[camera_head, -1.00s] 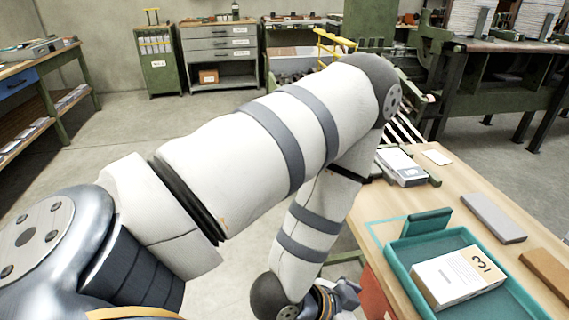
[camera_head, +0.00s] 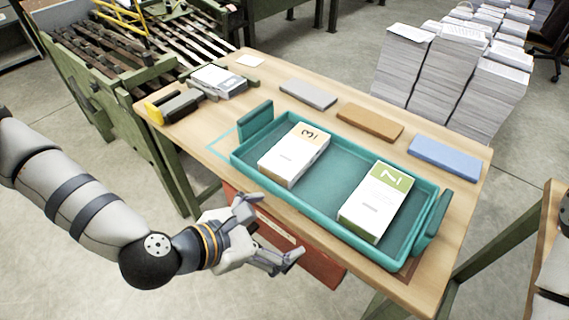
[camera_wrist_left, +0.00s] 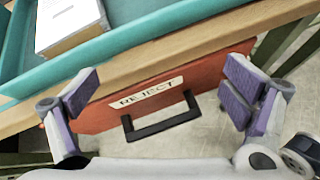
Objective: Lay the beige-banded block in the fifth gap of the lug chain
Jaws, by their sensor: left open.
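The beige-banded block (camera_head: 295,155), marked 3, lies flat in the left half of the teal tray (camera_head: 330,232) on the wooden table. Part of a white block (camera_wrist_left: 68,22) in the tray also shows in the left wrist view. The slatted conveyor (camera_head: 165,50) at the upper left looks like the lug chain; I cannot make out its fifth gap. My left gripper (camera_head: 270,230) is open and empty in front of the tray's near side, by the red reject box. In the left wrist view its spread fingers (camera_wrist_left: 160,88) flank the box's handle. My right gripper is not in view.
A green-banded block (camera_head: 377,202) lies in the tray's right half. Grey (camera_head: 308,94), brown (camera_head: 370,121) and blue (camera_head: 444,158) slabs lie behind the tray. The red REJECT box (camera_wrist_left: 155,100) hangs below the table edge. Paper stacks (camera_head: 440,75) stand beyond the table.

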